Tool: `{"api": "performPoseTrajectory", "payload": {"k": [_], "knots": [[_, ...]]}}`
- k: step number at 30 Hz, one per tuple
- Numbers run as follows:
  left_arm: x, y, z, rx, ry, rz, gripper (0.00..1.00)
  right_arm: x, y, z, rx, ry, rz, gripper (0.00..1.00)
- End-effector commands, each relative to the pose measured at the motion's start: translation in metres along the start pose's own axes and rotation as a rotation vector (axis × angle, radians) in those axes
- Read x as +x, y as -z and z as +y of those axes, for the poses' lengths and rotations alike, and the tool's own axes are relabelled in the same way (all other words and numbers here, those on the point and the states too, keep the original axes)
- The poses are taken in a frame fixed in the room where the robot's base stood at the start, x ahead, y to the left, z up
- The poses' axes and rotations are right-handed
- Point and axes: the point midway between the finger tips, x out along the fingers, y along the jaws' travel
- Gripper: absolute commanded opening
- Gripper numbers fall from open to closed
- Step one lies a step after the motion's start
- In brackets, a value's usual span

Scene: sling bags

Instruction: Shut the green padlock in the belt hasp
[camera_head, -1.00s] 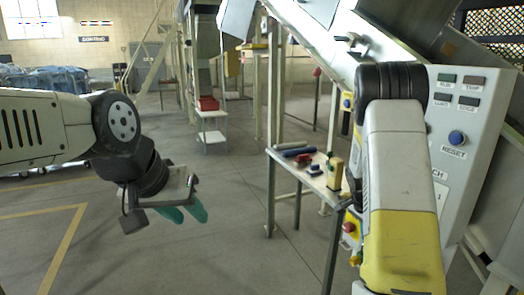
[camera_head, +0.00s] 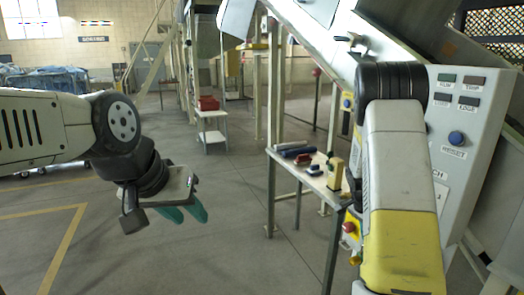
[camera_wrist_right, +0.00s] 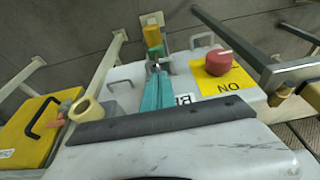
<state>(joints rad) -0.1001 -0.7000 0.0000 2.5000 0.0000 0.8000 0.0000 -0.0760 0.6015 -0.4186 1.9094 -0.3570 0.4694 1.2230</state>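Just beyond the fingertips is a small orange and yellow fitting (camera_wrist_right: 152,36) on a pale metal plate. It may belong to the hasp, but I cannot tell. Whether anything thin is between the fingertips is too small to see. In the head view my right gripper is hidden. My left gripper (camera_head: 185,215) hangs at the left over bare floor, its teal fingers apart and empty.
A red knob (camera_wrist_right: 218,62) on a yellow plate is right of my right fingers. A yellow box (camera_wrist_right: 38,128) with a black handle is at the left. A small table (camera_head: 312,172) with several small items stands beside the machine panel (camera_head: 462,120).

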Motion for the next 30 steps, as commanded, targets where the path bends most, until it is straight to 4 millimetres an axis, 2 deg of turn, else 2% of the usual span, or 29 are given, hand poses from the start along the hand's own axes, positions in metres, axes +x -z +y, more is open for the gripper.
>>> {"api": "performPoseTrajectory", "payload": {"k": [25,30], "knots": [[0.0,0.0,0.0,0.0,0.0,0.0,0.36,0.023,-0.007,0.001,0.0,-0.002,0.0,0.0],[0.0,0.0,0.0,0.0,0.0,0.0,0.36,0.018,-0.005,0.0,0.0,0.001,0.0,0.0]]}}
